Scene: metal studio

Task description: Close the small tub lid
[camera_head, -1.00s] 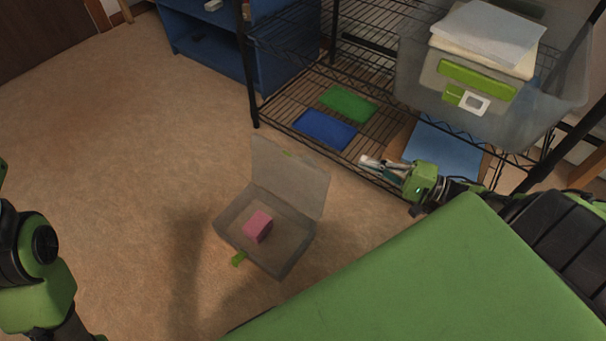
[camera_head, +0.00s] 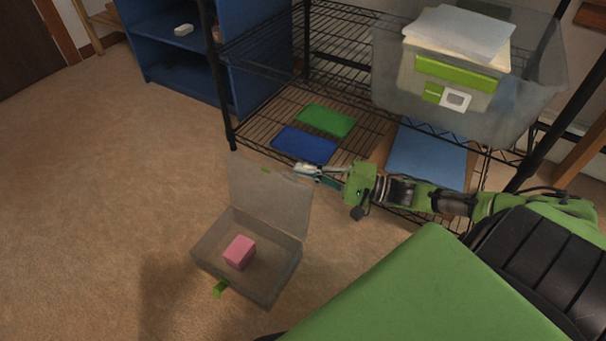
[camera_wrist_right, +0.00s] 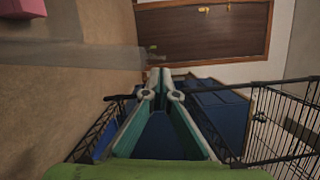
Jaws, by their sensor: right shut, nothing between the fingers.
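The small tub (camera_head: 274,284) is a translucent grey box on the carpet with a green latch (camera_head: 220,288) at its front. A pink block (camera_head: 239,252) lies inside it. Its lid (camera_head: 268,200) stands open, roughly upright on the tub's far side. My right gripper (camera_head: 298,170) is shut and empty at the lid's upper right corner; I cannot tell whether it touches. In the right wrist view the closed fingers (camera_wrist_right: 159,78) point past the lid (camera_wrist_right: 85,57), and the pink block (camera_wrist_right: 22,6) shows at the top left. My left gripper is out of view.
A black wire shelf (camera_head: 262,118) stands behind, with a green mat (camera_head: 327,120) and a blue mat (camera_head: 304,144) on its lower level. A large clear bin (camera_head: 540,100) is at the right. A blue cabinet (camera_head: 255,75) stands behind. The carpet left of the tub is clear.

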